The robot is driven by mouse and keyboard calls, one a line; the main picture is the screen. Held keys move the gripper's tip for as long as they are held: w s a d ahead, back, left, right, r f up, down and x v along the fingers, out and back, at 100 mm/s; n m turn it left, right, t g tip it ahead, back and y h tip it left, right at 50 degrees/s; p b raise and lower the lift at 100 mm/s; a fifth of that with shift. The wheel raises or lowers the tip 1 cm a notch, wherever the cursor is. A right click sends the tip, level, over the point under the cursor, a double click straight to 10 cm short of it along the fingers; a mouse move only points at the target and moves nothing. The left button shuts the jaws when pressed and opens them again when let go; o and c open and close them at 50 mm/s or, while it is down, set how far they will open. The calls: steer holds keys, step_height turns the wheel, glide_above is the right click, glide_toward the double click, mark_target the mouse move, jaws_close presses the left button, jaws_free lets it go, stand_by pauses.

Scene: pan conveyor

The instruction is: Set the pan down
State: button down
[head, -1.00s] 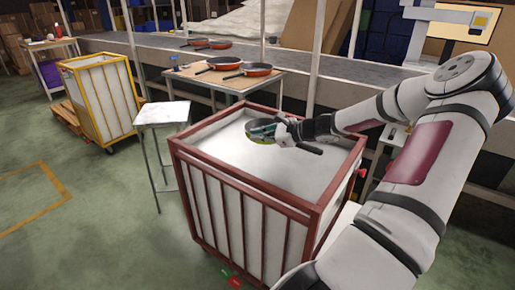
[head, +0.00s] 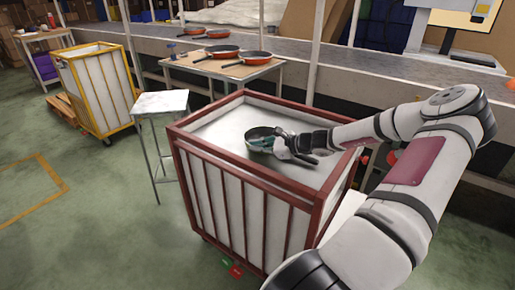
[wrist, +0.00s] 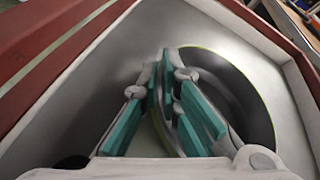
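A dark pan with a green outside (head: 260,133) is inside the red-framed cart (head: 243,169), over its white inner surface. It looks nearly level, and its black handle points right, partly behind my gripper. My gripper (head: 274,144) is at the pan's near right side. In the wrist view, the teal finger pads of my gripper (wrist: 166,75) close around the pan's side wall, with the dark pan (wrist: 252,85) and its yellow-green rim to the right. Whether the pan's bottom touches the white surface cannot be told.
Orange pans (head: 248,58) lie on a table behind the cart, and more sit on the conveyor (head: 330,62). A small white stool (head: 160,103) and a yellow-framed cart (head: 98,88) stand to the left. The white surface left of the pan is clear.

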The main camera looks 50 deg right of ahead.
steer(key=c, duration=1.8)
jaws_free()
steer(key=shift+s, duration=0.15)
